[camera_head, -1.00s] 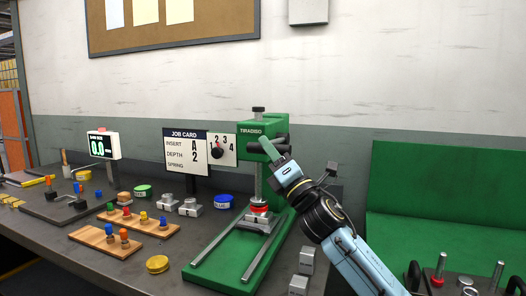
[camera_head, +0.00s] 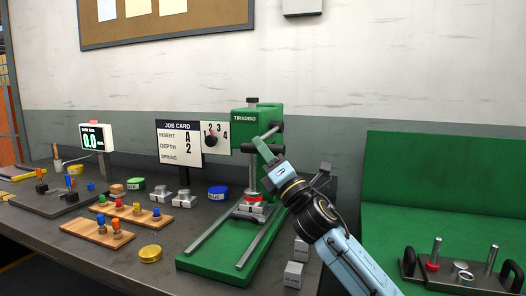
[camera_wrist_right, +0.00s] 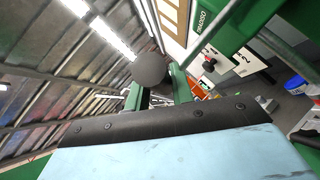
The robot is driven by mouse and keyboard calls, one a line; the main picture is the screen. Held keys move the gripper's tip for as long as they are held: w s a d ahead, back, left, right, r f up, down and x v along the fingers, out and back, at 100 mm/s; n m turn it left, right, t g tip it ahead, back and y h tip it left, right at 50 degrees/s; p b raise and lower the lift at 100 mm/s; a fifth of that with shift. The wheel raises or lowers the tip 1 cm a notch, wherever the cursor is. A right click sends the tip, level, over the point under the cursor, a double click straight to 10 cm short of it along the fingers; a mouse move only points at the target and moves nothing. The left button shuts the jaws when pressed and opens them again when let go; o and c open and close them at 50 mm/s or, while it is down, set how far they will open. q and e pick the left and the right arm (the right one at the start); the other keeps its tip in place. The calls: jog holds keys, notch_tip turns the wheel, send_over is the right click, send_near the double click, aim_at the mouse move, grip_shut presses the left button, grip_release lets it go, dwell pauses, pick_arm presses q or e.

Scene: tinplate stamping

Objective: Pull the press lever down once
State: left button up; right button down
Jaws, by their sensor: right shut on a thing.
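The green press (camera_head: 257,122) stands on its green base near the right end of the grey bench, upright, with a red ring and metal fixture (camera_head: 252,203) under its ram. My right gripper (camera_head: 263,150) is at the lever on the right side of the press head, shut on the lever. In the right wrist view the lever's round dark knob (camera_wrist_right: 149,68) shows at the green fingers. In the head view the fingers and arm hide most of the lever. My left gripper is in neither view.
The job card (camera_head: 180,144) and a numbered dial (camera_head: 211,139) stand left of the press. Peg boards (camera_head: 97,232), a yellow tin (camera_head: 150,253) and a blue tin (camera_head: 217,192) lie left of it. Metal blocks (camera_head: 293,275) sit by its right side. A green panel (camera_head: 440,185) stands at right.

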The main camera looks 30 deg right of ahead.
jog(key=shift+w+f, duration=0.15)
jog(key=shift+f, duration=0.3)
jog(key=c, duration=1.2)
grip_release()
jog(key=shift+d, duration=0.15)
jog(key=shift+c, duration=0.2)
jog(key=shift+o, duration=0.2)
jog(key=shift+r, duration=0.1)
jog(key=shift+s+f, duration=0.35)
jog(key=shift+s, duration=0.2)
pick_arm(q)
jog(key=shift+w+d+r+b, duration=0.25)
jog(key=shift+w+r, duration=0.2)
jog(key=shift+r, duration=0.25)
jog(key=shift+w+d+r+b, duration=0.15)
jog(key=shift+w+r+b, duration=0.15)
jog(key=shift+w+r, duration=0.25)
pick_arm(e)
jog(key=v, duration=1.2)
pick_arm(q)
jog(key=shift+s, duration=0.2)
